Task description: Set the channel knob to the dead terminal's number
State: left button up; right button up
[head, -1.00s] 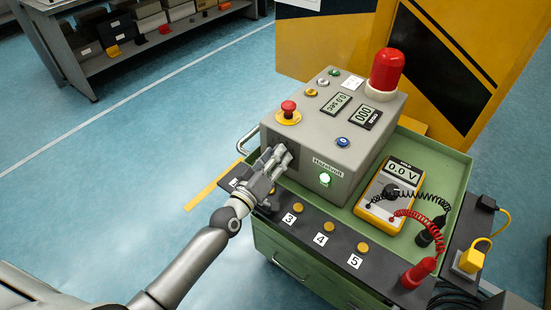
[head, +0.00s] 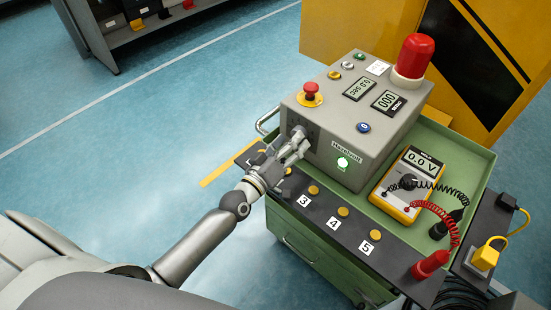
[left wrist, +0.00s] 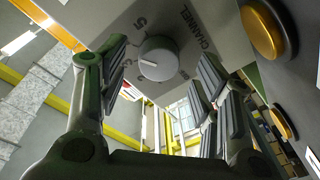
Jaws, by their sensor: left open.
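The channel knob (left wrist: 158,58) is a round light-grey dial with a pointer mark, on the grey box's front face. In the left wrist view it sits between the open fingers of my left gripper (left wrist: 160,75), apart from them. A "CHANNEL" label and partly hidden numbers surround it. In the head view my left gripper (head: 292,147) is at the left end of the grey box (head: 345,150) and covers most of the knob area. The terminals (head: 343,212) are brass studs on a dark strip, with 3, 4 and 5 readable. My right gripper is not in view.
A yellow meter (head: 400,185) reading 0.0 V lies in the green cart tray (head: 470,165). Red (head: 430,265) and black probes hang on coiled leads. A red emergency button (head: 310,92) and red beacon (head: 413,57) stand on the box. Floor to the left is free.

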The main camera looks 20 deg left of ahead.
pick_arm(q)
jog(key=v, duration=1)
dwell(0.4)
